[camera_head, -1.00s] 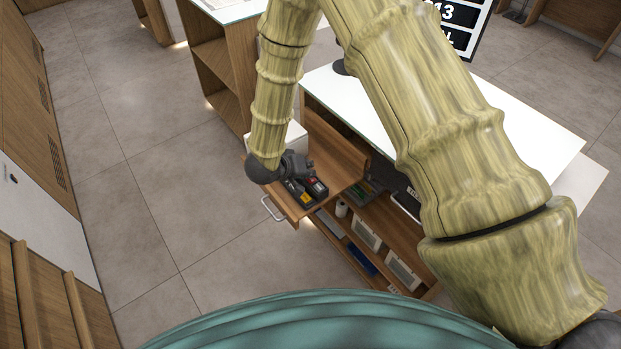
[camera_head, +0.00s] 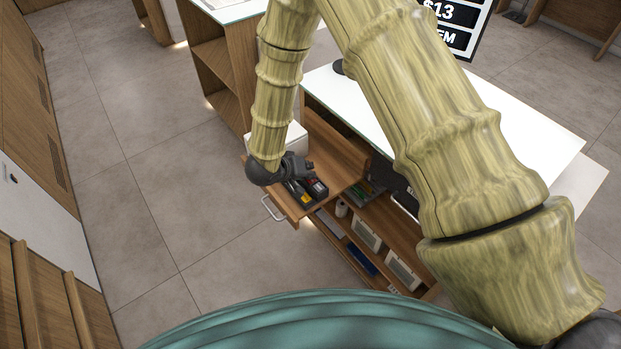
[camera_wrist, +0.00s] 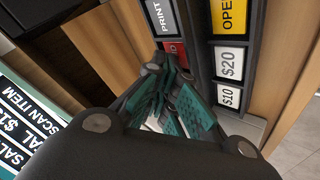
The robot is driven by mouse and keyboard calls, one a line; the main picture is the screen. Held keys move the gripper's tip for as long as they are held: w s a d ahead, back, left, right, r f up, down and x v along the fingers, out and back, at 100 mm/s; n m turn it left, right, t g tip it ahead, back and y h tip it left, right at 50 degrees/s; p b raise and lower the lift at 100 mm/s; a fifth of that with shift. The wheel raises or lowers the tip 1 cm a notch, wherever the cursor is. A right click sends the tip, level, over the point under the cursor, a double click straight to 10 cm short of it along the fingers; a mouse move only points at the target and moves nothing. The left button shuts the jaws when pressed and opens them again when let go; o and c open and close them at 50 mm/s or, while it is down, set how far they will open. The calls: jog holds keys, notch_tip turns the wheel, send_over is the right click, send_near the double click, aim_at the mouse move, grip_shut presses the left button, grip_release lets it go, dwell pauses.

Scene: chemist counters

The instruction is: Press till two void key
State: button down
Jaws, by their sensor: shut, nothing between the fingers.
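My gripper (camera_wrist: 168,85) is shut and empty in the wrist view, its teal-padded fingertips together. The red key (camera_wrist: 178,50) lies just beyond the fingertips. Part of its lettering is hidden, and I cannot tell whether the tips touch it. The dark key panel (camera_wrist: 201,60) also carries a grey PRINT key (camera_wrist: 160,17), a yellow OPEN key (camera_wrist: 231,14) and white $20 (camera_wrist: 229,63) and $10 (camera_wrist: 229,96) keys. In the head view my gripper (camera_head: 303,165) is over the back of this small key unit (camera_head: 318,197), where a red key (camera_head: 316,185) shows.
The key unit sits on a wooden shelf (camera_head: 345,178) with a metal handle (camera_head: 271,210) at its front. A white countertop (camera_head: 480,130) and a price screen (camera_head: 455,20) stand to the right. Shelves with white boxes (camera_head: 366,233) are below. Open floor (camera_head: 150,200) lies left.

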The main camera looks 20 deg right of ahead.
jog(key=shift+r, duration=0.2)
jog(key=shift+r+p, duration=0.65)
jog(key=shift+p, duration=0.25)
notch_tip(320, 180, up, 5)
jog(key=p, duration=0.4)
dwell(0.8)
